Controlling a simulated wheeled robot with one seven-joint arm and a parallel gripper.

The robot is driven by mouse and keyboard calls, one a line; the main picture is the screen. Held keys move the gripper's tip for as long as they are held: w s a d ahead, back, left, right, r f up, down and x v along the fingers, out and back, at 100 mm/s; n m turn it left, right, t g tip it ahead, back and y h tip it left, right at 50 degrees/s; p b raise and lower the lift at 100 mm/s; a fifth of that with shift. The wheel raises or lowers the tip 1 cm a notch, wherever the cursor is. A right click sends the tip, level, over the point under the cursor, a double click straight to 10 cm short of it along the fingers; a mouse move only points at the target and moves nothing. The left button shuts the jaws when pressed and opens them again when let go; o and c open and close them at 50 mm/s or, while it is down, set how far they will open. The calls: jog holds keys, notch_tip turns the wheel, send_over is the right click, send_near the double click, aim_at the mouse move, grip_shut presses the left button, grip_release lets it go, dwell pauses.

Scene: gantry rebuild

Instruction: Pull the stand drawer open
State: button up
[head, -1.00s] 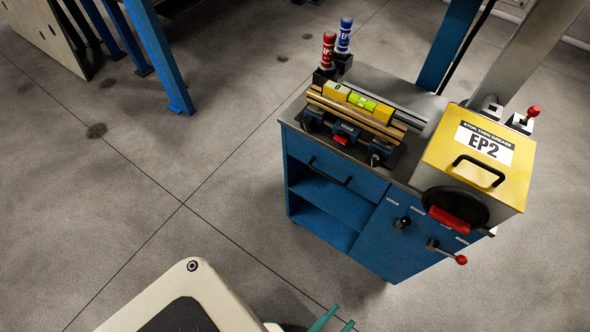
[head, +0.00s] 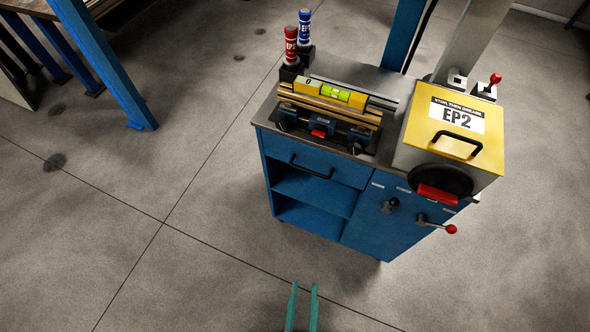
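The blue stand (head: 361,228) stands right of centre in the head view. Its drawer (head: 338,170) is at the top left of its front, flush with the front and closed, with a black bar handle (head: 312,167). Below the drawer are open shelves. My gripper (head: 303,286) shows at the bottom edge as two teal fingers with a gap between them. It is open and empty, in front of the stand and apart from the handle. The rest of my gripper is cut off by the picture edge.
On the stand top are a vise with a yellow level (head: 327,93), red and blue bottles (head: 291,46), and a yellow EP2 box (head: 456,129). A red-knobbed lever (head: 436,225) juts from the front. Blue posts (head: 104,64) stand at upper left. The floor (head: 200,260) before the stand is clear.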

jog(key=w+d+f+m+g, duration=0.1)
jog(key=w+d+f+m, duration=0.15)
jog(key=f, duration=0.45)
jog(key=w+d+f+m+g, duration=0.2)
jog(key=w+f, duration=0.2)
jog(key=f, duration=0.2)
jog(key=m+y, duration=0.5)
jog(key=y, duration=0.8)
send_near(310, 171)
jog(key=shift+g, duration=0.4)
jog(key=x, duration=1)
jog(key=shift+w, duration=0.25)
grip_shut()
